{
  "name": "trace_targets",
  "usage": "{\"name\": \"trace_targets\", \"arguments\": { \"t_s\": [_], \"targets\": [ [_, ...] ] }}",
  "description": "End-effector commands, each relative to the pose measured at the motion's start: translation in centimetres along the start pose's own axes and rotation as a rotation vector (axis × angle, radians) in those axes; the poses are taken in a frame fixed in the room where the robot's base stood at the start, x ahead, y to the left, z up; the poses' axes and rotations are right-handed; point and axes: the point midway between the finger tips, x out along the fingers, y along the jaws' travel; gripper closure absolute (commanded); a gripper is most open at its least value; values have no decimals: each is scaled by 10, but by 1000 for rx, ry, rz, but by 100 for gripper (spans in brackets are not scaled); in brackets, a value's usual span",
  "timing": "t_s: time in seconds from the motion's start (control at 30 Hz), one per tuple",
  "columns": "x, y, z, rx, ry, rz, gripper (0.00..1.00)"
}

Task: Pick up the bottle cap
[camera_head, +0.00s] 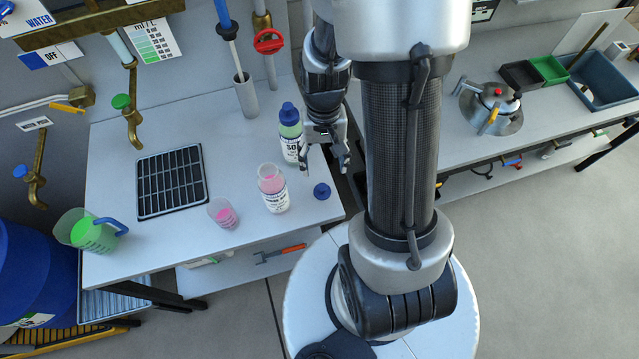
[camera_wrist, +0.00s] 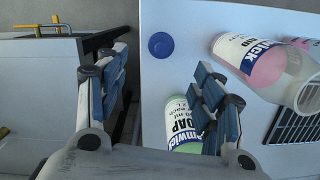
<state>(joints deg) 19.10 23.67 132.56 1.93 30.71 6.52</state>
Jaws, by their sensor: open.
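The blue bottle cap (camera_head: 321,191) lies on the white bench top near its right front corner. In the wrist view the cap (camera_wrist: 161,45) lies beyond the gap between my fingertips. An uncapped clear bottle with pink liquid (camera_head: 273,190) stands to its left; it also shows in the wrist view (camera_wrist: 258,62). My gripper (camera_head: 326,165) is open and empty, above the bench and a little behind the cap in the head view. In the wrist view my gripper (camera_wrist: 160,66) has its fingers wide apart, with the cap touching neither.
A green soap bottle with a blue cap (camera_head: 290,135) stands close beside my gripper; its label shows by my right finger (camera_wrist: 186,125). A small pink beaker (camera_head: 222,213), a black grate (camera_head: 172,182) and a green jug (camera_head: 88,234) are further left. The bench edge is close to the cap.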

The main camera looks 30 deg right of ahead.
Motion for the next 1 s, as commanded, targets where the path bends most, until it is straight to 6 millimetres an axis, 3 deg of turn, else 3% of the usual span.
{"name": "trace_targets", "arguments": {
  "t_s": [0.1,0.23,0.57,0.83,1.0],
  "targets": [
    [30,0,0,0,-4,0,38],
    [51,0,0,0,-1,0,38],
    [71,-1,0,0,-1,0,38],
    [111,-2,0,-1,-2,1,38],
    [114,-2,-1,-1,2,0,38]
  ]
}}
